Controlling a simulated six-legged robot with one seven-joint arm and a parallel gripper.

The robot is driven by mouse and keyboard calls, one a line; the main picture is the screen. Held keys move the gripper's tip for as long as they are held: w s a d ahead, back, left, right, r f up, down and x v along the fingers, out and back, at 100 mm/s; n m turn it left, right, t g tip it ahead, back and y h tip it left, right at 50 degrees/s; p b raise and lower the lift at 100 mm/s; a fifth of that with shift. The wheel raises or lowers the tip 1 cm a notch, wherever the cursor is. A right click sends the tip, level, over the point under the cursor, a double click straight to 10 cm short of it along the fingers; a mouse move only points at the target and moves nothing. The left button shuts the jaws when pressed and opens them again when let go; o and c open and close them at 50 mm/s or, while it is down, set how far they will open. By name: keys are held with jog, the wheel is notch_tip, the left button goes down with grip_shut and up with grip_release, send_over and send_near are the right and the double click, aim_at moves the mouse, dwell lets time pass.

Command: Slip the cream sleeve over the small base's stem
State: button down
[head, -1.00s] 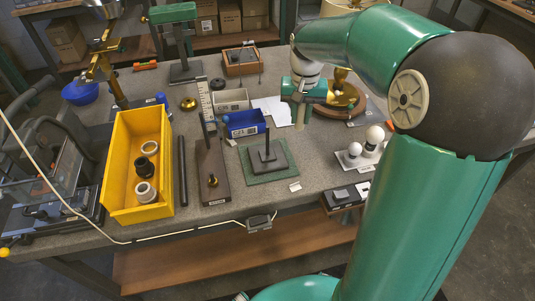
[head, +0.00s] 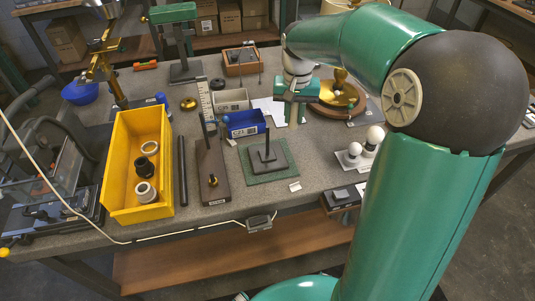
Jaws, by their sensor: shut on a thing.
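The small base (head: 277,161) is a dark square block on a green mat (head: 285,176) near the middle of the bench. Its thin dark stem (head: 266,145) stands upright and bare. My gripper (head: 296,101) is behind and to the right of the stem, above the bench. It is shut on the cream sleeve (head: 293,115), a pale narrow piece that hangs upright below the fingers. The fingers hide its upper part. The sleeve is apart from the stem.
A blue bin (head: 245,130) stands behind the mat, and a wooden board with a dark post (head: 211,175) is to its left. A yellow bin (head: 112,190) holds rings. White bulbs (head: 354,149) stand to the right.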

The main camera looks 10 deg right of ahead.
send_over(267, 127)
jog(key=shift+s, duration=0.1)
dwell(4.0)
jog(key=shift+f, duration=0.1)
dwell(0.4)
jog(key=shift+f, duration=1.95)
jog(key=shift+f, duration=0.1)
jog(key=shift+f, duration=1.85)
jog(key=shift+f, duration=1.5)
